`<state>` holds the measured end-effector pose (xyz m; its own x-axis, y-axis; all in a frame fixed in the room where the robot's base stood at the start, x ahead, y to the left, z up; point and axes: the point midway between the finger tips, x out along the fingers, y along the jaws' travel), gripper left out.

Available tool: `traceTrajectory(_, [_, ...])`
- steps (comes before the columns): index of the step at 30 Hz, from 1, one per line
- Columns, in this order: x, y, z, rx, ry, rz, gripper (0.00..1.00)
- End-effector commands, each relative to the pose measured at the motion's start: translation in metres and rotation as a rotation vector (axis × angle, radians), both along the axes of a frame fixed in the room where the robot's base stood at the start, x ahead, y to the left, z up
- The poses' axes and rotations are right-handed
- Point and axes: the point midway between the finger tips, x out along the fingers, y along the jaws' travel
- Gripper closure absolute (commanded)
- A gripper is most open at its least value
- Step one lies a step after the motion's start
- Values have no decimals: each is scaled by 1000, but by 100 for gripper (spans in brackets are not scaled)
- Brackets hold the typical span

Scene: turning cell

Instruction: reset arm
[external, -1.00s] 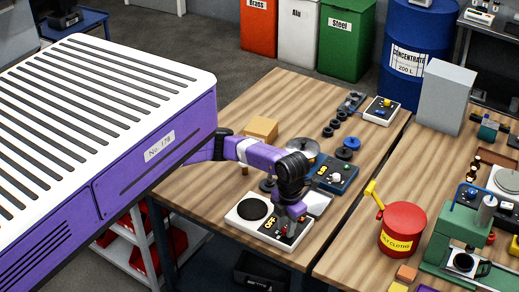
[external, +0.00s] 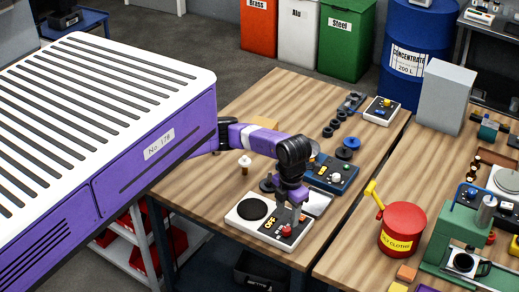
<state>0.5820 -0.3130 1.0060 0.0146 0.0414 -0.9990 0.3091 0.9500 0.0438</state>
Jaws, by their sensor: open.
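My purple and black arm (external: 258,140) reaches over the wooden table from the left. My gripper (external: 296,217) points down just above the white device (external: 240,216), which has a round black pad and a dark panel marked OFF. The gripper is open, with nothing visible between its fingers. A red knob or button (external: 287,230) shows on the panel just below the fingertips. I cannot tell whether they touch it.
A blue control box (external: 335,178) stands just behind the gripper. A red can (external: 402,230) stands on the right table. The table's left rear is clear.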

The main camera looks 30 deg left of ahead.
Motion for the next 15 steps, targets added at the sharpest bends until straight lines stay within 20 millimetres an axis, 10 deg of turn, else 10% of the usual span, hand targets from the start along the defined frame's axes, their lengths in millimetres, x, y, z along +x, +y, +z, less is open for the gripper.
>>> traceTrajectory(15, [0,-1,18,-1,1,1,53])
